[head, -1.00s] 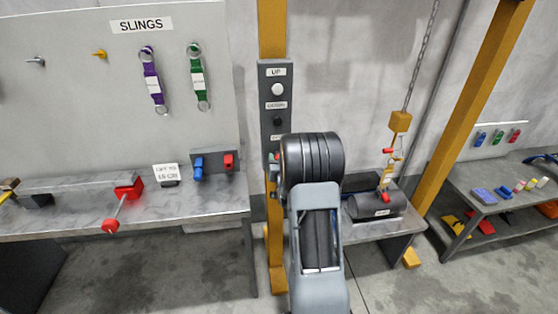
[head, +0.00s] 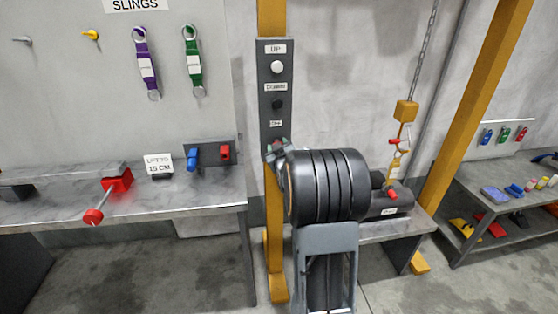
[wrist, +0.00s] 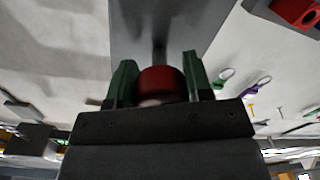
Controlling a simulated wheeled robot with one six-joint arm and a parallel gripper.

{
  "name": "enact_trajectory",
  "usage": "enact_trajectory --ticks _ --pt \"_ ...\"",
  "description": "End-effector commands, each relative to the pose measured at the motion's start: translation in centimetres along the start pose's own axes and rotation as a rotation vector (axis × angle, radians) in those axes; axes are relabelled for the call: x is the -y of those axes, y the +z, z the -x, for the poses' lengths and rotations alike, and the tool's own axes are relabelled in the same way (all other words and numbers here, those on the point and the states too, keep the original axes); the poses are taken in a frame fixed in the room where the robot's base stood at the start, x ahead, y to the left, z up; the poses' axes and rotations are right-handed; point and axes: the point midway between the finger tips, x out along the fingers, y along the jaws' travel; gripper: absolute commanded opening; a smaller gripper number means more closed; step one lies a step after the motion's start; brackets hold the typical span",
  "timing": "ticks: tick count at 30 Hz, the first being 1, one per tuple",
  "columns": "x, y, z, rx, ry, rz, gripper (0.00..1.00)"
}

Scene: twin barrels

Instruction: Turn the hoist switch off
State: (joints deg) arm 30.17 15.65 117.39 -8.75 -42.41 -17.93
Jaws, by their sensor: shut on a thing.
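The dark hoist control panel (head: 265,100) is fixed to the yellow post. It carries a white "UP" button (head: 278,67), a black "DOWN" button (head: 278,104) and a small label below them that I cannot read surely. My gripper (head: 275,149) is at the panel's lower end, under that label. In the wrist view a round red switch knob (wrist: 162,85) sits between the two green fingers of my gripper (wrist: 158,82), which is shut on it. In the head view my gripper and arm mostly hide the knob, so its turned position cannot be told.
A workbench (head: 140,207) on the left holds a red-handled tool (head: 118,181), a card and a block with blue and red pieces. Slings (head: 147,66) hang on the board.

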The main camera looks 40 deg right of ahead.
Motion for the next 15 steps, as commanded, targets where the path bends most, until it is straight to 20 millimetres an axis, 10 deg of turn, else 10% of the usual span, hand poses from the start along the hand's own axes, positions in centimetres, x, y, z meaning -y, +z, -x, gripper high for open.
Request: enact_trajectory --ticks 15 --pt "0.19 0.72 0.01 0.013 0.005 0.49 0.23"
